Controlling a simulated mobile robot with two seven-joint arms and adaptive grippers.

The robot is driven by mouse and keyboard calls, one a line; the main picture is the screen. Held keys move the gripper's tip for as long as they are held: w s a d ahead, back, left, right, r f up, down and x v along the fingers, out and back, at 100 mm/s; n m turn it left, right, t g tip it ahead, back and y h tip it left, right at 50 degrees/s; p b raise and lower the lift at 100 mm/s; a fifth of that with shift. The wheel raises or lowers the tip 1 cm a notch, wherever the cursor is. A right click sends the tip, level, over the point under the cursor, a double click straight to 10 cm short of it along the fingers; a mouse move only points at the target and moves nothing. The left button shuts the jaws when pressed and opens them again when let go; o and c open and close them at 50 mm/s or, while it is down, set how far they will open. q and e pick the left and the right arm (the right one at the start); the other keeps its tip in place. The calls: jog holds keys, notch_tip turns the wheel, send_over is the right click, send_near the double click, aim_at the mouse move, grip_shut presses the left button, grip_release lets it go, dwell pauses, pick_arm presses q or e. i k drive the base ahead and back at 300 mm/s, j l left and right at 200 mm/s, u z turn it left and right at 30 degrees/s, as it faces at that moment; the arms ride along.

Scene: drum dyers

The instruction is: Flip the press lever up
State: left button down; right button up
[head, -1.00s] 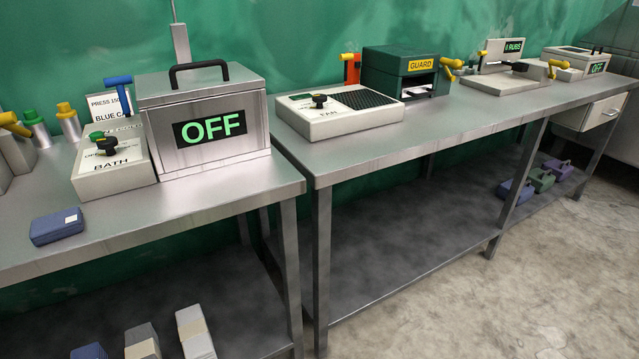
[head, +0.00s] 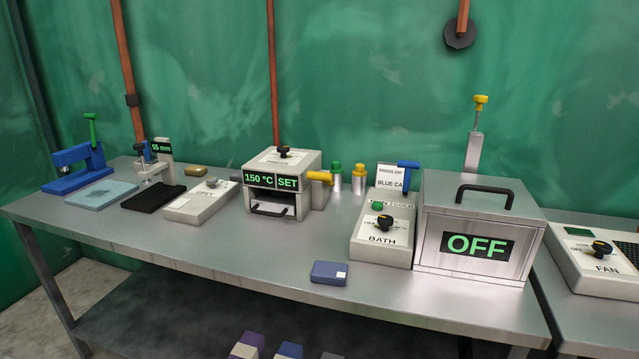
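A small cream machine (head: 285,185) with a green "150 °C SET" display stands mid-table; it looks like the press, but no label confirms this. A yellow lever (head: 319,176) sticks out sideways at its right side, roughly level. A black knob (head: 284,152) is on its top and a dark handle (head: 268,211) at its front opening. A blue clamp-like device (head: 75,167) with an upright green lever (head: 92,129) stands at the far left. Neither of my grippers is in view.
A bath control box (head: 383,235) with a blue lever (head: 408,175) stands beside a steel tank (head: 478,235) reading "OFF". A blue block (head: 329,272) lies near the table's front edge. The front of the steel table (head: 220,260) is mostly clear.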

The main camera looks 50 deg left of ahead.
aim_at(325, 178)
jog(key=u, duration=1.65)
